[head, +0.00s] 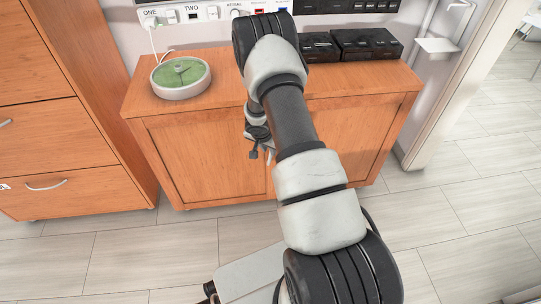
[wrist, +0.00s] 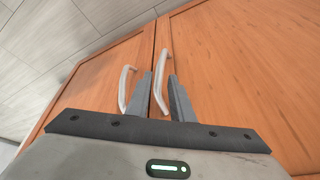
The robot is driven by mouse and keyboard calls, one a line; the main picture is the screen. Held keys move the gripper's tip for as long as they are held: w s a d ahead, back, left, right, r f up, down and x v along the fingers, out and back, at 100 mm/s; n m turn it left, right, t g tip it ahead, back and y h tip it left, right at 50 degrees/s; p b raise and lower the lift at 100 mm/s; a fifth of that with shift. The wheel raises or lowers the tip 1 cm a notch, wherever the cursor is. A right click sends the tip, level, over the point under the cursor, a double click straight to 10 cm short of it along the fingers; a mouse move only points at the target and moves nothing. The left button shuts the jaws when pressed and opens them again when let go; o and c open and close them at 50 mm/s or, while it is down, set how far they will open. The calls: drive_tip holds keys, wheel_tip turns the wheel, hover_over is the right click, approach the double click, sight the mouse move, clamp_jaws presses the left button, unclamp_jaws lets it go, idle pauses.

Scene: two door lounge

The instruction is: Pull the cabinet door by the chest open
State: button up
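The low wooden cabinet has two doors; the left door (head: 205,160), by the chest, looks shut. The wrist view shows both doors meeting at a seam, with floor at the upper left. Each door has a pale curved handle beside the seam. The handle on the picture-right door (wrist: 163,78) lies between my gripper's two fingers (wrist: 161,80); the other handle (wrist: 125,90) is outside, left of the left finger. The fingers are apart, with gaps seen around the handle; contact cannot be told. In the head view my gripper (head: 261,153) is at the cabinet front, and my arm hides the seam.
The wooden drawer chest (head: 70,120) stands close on the left. A round green-topped device (head: 181,77) and black boxes (head: 365,44) rest on the cabinet top (head: 222,75). Tiled floor (head: 130,250) in front looks clear. A doorway opens at right.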

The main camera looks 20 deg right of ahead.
drive_tip(key=x, duration=0.6)
clamp_jaws()
